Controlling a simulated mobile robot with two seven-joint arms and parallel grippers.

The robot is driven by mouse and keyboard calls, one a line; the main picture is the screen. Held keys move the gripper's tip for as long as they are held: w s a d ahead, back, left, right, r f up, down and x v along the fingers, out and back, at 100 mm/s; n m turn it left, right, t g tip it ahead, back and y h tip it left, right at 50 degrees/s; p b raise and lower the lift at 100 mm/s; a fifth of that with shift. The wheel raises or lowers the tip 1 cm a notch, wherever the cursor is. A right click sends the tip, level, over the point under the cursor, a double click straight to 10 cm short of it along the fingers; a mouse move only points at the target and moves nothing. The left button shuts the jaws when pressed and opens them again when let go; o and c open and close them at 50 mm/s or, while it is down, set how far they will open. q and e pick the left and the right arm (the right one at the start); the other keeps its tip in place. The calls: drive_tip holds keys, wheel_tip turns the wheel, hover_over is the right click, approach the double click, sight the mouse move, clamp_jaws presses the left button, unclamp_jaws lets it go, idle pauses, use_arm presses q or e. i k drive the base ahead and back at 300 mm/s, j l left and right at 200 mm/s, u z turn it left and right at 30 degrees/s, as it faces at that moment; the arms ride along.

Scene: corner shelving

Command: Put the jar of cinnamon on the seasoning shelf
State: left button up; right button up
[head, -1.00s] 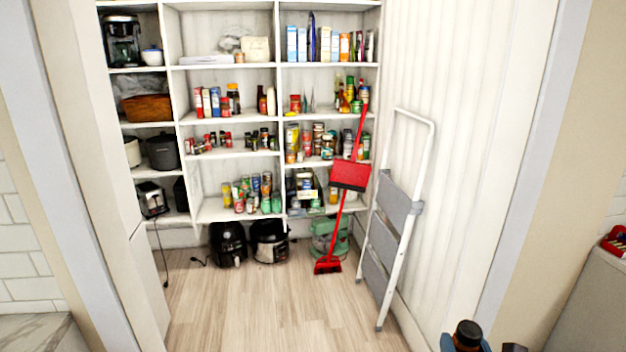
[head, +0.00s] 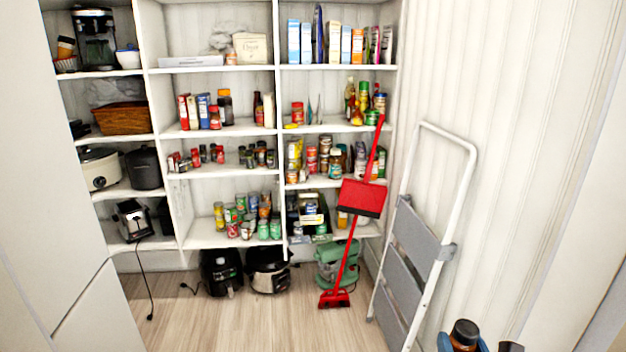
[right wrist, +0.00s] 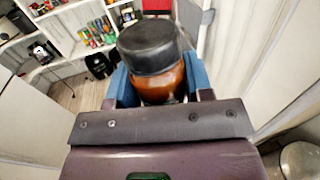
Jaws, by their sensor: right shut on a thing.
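My right gripper (head: 478,347) shows at the bottom right of the head view, shut on a jar of cinnamon (head: 465,333). The jar has a black lid and a brown body. In the right wrist view the jar (right wrist: 154,62) stands between the blue fingers of the gripper (right wrist: 160,88). Small dark-lidded jars (head: 205,155) stand on a middle shelf, which looks like the seasoning shelf (head: 225,171); more small jars stand to their right on it. The shelf is well ahead of the gripper. My left gripper is not in view.
A folded step ladder (head: 437,255) leans at the right wall. A red broom and dustpan (head: 362,197) stand before the right shelves. Cookers (head: 268,270) sit on the floor under the shelves. The wooden floor (head: 230,320) ahead is clear. White panels flank the left side.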

sight(206, 170)
drive_tip(key=i+l+u, duration=0.1)
drive_tip(key=i+u, duration=0.25)
drive_tip(key=i, duration=0.7)
drive_tip(key=i+l+u, duration=0.15)
drive_tip(key=i+u, duration=0.2)
drive_tip(key=i, duration=0.7)
drive_tip(key=i+u, duration=0.3)
drive_tip(key=i, duration=0.15)
drive_tip(key=i+u, duration=0.35)
drive_tip(key=i, duration=0.15)
drive_tip(key=i+u, duration=0.1)
drive_tip(key=i, duration=0.35)
drive_tip(key=i+l+u, duration=0.1)
drive_tip(key=i, duration=0.3)
